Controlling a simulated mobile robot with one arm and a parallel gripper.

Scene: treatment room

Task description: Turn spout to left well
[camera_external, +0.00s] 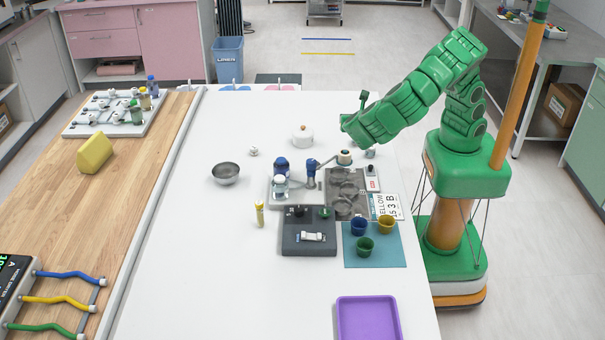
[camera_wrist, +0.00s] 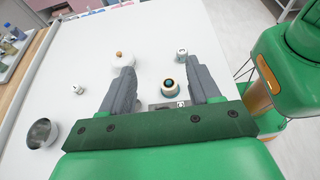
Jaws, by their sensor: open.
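A small grey-blue spout (camera_external: 325,162) stands at the middle of the white table in the external view, its slim arm slanting up to the right. It sits at the right side of a pale grey base (camera_external: 313,201). Which part is the left well is hard to tell. A blue-topped container (camera_external: 281,166) and a clear jar (camera_external: 280,189) stand on the base's left part. My gripper (camera_wrist: 163,70) is open, with its two grey fingers apart over the table and no object held. The spout is not clear in the wrist view.
A metal plate with round shapes (camera_external: 347,207) lies right of the base. A dark box (camera_external: 295,246), cups on a blue mat (camera_external: 391,259) and a purple tray (camera_external: 368,301) are nearer. A white pot (camera_external: 302,136) and steel bowl (camera_external: 226,173) stand farther back and left.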

